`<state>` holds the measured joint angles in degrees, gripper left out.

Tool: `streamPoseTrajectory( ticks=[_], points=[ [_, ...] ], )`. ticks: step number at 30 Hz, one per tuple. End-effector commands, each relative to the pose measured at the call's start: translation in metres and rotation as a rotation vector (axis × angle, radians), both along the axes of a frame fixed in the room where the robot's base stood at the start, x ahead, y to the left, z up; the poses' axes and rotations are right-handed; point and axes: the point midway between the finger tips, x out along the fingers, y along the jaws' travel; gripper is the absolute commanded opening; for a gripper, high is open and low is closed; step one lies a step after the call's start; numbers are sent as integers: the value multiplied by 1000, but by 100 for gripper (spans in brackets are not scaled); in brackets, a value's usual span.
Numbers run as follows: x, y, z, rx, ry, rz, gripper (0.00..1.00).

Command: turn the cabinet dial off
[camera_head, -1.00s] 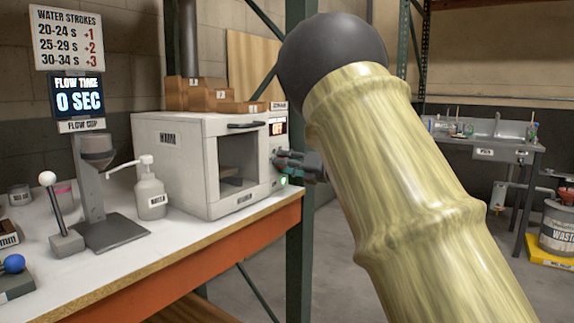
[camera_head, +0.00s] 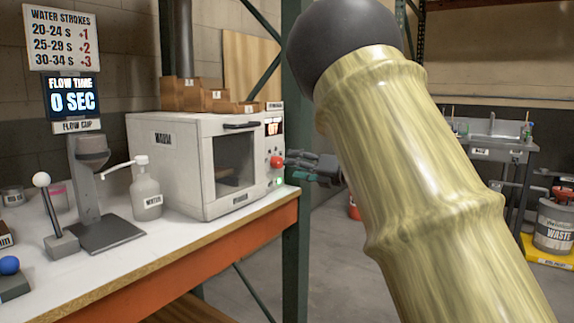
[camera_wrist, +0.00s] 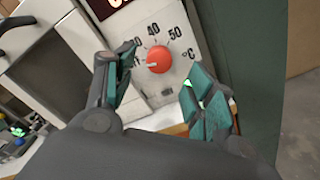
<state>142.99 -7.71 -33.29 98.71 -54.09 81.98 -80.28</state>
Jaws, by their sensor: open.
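The white cabinet (camera_head: 170,165) stands on the bench with its window toward the front. Its red dial (camera_head: 277,162) is on the right strip of its front, below a small lit display (camera_head: 273,127). In the wrist view the red dial (camera_wrist: 158,60) has a white pointer mark toward its left, and 40, 50 and °C are printed around it. My gripper (camera_head: 284,165) is at the right of the dial. In the wrist view my gripper (camera_wrist: 160,90) is open, its fingers on either side below the dial, with nothing between them. The dial looks free of the fingers.
A water pump bottle (camera_head: 147,192), a flow cup stand (camera_head: 95,190) and a white-knobbed lever (camera_head: 52,215) stand on the bench left of the cabinet. A green rack post (camera_head: 296,240) rises beside the cabinet's right end. A sink and waste bin (camera_head: 554,225) are at the far right.

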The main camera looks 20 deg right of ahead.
Motion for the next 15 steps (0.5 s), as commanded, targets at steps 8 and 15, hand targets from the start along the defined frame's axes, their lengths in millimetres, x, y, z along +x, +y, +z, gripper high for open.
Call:
streamPoseTrajectory(
  ticks=[8,15],
  points=[
    [-36,-29,0,0,-1,-2,55],
    [-48,-38,0,1,0,-1,55]
  ],
)
